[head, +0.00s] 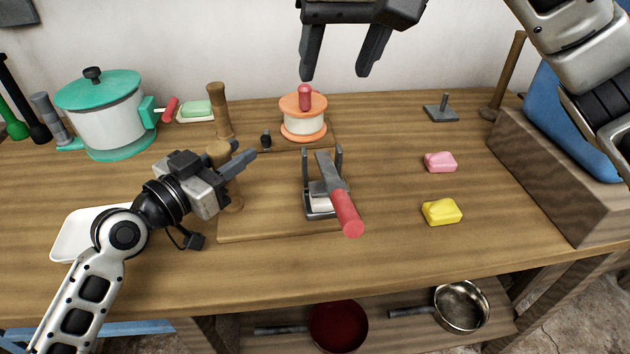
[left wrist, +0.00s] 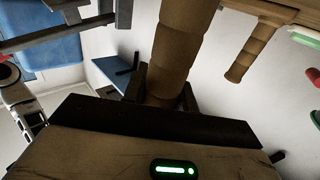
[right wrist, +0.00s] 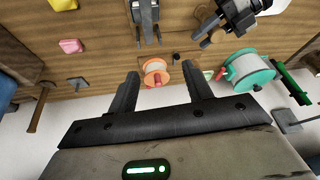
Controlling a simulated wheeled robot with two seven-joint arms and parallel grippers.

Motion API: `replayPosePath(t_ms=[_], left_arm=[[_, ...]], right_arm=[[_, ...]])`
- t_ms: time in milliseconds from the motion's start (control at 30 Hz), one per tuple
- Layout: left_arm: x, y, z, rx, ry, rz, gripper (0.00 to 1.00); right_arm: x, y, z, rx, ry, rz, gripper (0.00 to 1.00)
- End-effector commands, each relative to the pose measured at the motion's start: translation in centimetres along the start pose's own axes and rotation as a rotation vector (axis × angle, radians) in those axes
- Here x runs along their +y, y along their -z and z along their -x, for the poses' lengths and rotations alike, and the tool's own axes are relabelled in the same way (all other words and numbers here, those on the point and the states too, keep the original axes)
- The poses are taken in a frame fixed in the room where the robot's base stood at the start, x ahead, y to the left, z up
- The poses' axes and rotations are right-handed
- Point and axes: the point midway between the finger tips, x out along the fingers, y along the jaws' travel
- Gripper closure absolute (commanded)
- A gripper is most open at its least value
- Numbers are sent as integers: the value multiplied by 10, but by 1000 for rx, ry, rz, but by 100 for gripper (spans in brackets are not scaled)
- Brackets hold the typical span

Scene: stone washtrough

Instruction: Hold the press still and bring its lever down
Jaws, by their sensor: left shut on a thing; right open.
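The press (head: 320,203) is a grey metal frame on a wooden board (head: 260,222) in the middle of the table. Its lever (head: 333,178) has a red grip (head: 347,213) and slants up toward the head camera, raised. My left gripper (head: 238,160) is shut on a thick wooden post (head: 235,196) at the board's left side; the post fills the jaw in the left wrist view (left wrist: 180,50). My right gripper (head: 337,73) is open and empty, high above the table's back, apart from the lever. The press also shows in the right wrist view (right wrist: 146,18).
An orange-and-white lidded pot (head: 303,122) stands behind the press. A second wooden post (head: 218,108) and a green-lidded pot (head: 110,118) stand left. Pink (head: 440,162) and yellow (head: 441,212) soaps lie right, with bare table around them. A wooden block (head: 560,185) bounds the right.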

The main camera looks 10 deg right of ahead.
Motion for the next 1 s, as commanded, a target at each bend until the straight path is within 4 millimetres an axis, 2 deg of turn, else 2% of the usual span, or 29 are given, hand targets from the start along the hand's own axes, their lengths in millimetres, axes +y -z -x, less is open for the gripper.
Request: replayPosePath(t_ms=[33,167,200,367,600,767,1000], left_arm=[[3,-3,0,-7,-6,6,100],[3,-3,0,-7,-6,6,100],[3,-3,0,-7,-7,6,100],[3,-4,0,-8,-6,6,100],[3,-4,0,-8,-7,6,100],[3,-4,0,-8,-7,6,100],[3,-4,0,-9,-7,6,100]], right_arm=[[0,0,0,0,0,0,61],[-4,-5,0,-23,-9,8,97],[-6,-10,-1,-42,-15,10,100],[-13,-36,-5,-169,-50,-15,100],[-10,-68,-9,-345,-94,-138,100],[-9,-76,-13,-385,-102,-175,100],[-7,-88,-39,-388,-101,-175,100]])
